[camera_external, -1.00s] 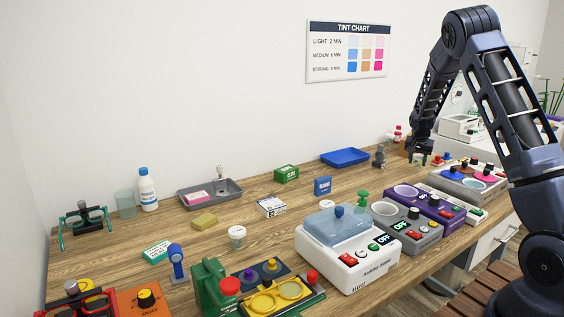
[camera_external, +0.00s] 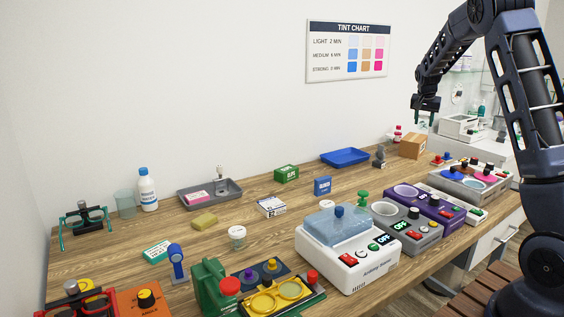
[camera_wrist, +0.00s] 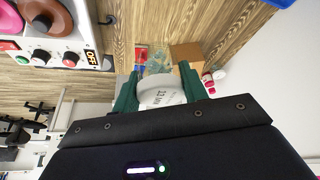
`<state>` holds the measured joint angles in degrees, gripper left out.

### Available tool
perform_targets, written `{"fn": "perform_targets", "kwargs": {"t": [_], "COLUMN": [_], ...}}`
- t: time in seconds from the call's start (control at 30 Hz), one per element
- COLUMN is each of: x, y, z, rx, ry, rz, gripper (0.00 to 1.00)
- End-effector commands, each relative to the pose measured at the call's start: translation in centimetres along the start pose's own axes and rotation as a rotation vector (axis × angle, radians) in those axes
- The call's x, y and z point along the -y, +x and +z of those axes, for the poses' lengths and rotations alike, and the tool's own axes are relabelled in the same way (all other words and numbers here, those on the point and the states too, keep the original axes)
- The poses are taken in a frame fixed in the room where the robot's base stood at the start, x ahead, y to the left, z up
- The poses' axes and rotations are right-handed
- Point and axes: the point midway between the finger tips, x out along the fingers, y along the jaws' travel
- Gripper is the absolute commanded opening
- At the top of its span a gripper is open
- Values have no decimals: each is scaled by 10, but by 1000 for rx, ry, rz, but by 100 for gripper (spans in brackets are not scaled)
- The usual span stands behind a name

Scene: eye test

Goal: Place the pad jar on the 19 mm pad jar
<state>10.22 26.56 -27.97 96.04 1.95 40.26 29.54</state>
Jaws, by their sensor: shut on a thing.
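My gripper (camera_external: 425,118) is raised in the air above the far right end of the table, over a cardboard box. In the wrist view its green fingers are shut on a white, round-lidded pad jar (camera_wrist: 161,97) with small lettering on top that I cannot read surely. The held jar is hard to make out in the external view. A white-lidded jar (camera_external: 237,232) stands at the table's middle front. I cannot read a size on either, so I cannot tell which is the 19 mm one.
The cardboard box (camera_external: 413,146) stands below my gripper. A blue tray (camera_external: 345,158) lies at the back. The white machine (camera_external: 348,254), a grey unit (camera_external: 405,243) and a purple unit (camera_external: 447,218) line the front right. Small boxes and a grey tray (camera_external: 232,186) stand left of centre.

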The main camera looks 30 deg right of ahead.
Motion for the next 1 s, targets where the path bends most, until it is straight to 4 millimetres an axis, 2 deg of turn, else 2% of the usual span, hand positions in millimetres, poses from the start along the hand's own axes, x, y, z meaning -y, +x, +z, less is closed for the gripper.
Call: {"fn": "perform_targets", "kwargs": {"t": [0.17,0.27,0.6,0.8,1.0], "x": [14,34,116,151,177], "y": [-6,-15,-71,-112,-156], "z": [15,37,146,215,286], "rx": [1,2,3,5,7], "ry": [-49,-123,-489,-709,-930], "rz": [-22,-54,-205,-295,-385], "gripper": [20,20,20,20,20]}}
